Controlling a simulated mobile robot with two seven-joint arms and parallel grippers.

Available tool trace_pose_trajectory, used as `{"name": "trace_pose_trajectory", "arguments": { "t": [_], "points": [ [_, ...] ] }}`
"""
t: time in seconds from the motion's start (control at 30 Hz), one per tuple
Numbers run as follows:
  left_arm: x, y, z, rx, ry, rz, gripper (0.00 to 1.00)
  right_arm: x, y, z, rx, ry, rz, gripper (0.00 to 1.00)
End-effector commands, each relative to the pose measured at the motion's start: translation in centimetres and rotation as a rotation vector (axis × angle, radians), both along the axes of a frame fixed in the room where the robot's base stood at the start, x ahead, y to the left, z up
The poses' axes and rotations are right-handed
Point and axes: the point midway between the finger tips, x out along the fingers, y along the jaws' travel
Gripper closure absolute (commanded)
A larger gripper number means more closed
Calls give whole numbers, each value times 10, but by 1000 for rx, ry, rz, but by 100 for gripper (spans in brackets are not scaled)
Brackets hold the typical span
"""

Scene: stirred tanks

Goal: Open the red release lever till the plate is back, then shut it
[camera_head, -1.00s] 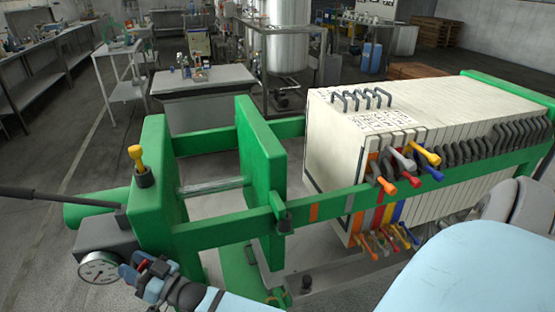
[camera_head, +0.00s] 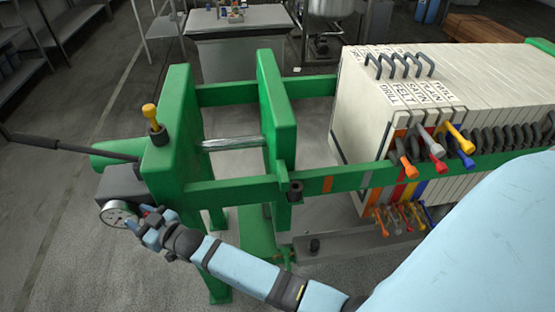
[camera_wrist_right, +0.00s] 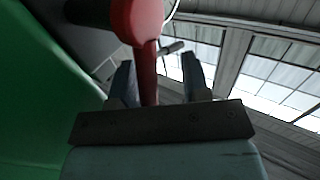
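The red release lever (camera_wrist_right: 147,50) stands between the two fingers of my right gripper (camera_wrist_right: 160,82) in the right wrist view. It is nearer the left finger, and a gap shows on the right, so the gripper looks open around it. In the head view my right gripper (camera_head: 150,227) is beside the pressure gauge (camera_head: 118,213), and the lever is mostly hidden there. The green moving plate (camera_head: 277,115) stands upright between the green end frame (camera_head: 175,140) and the white plate pack (camera_head: 365,125). A clear gap separates it from the pack. My left gripper is out of view.
A long dark handle (camera_head: 70,148) sticks out to the left of the press. A yellow-topped knob (camera_head: 151,112) stands on the end frame. Coloured handles (camera_head: 430,147) hang on the pack's near side. The floor at the left is clear.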

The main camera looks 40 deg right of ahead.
Motion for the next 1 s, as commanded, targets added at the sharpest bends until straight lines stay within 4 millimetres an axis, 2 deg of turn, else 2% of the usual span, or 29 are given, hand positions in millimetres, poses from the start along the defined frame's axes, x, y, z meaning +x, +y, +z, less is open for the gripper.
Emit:
{"name": "trace_pose_trajectory", "arguments": {
  "t": [0.03,0.1,0.73,1.0],
  "points": [
    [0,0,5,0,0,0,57,0,8,3,-15,12,2,59],
    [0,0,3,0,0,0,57,-15,-1,-2,-19,14,1,59],
    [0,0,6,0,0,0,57,-128,-58,-1,-17,12,0,59],
    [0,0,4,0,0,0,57,-161,-87,-34,-46,161,-51,59]
  ]
}}
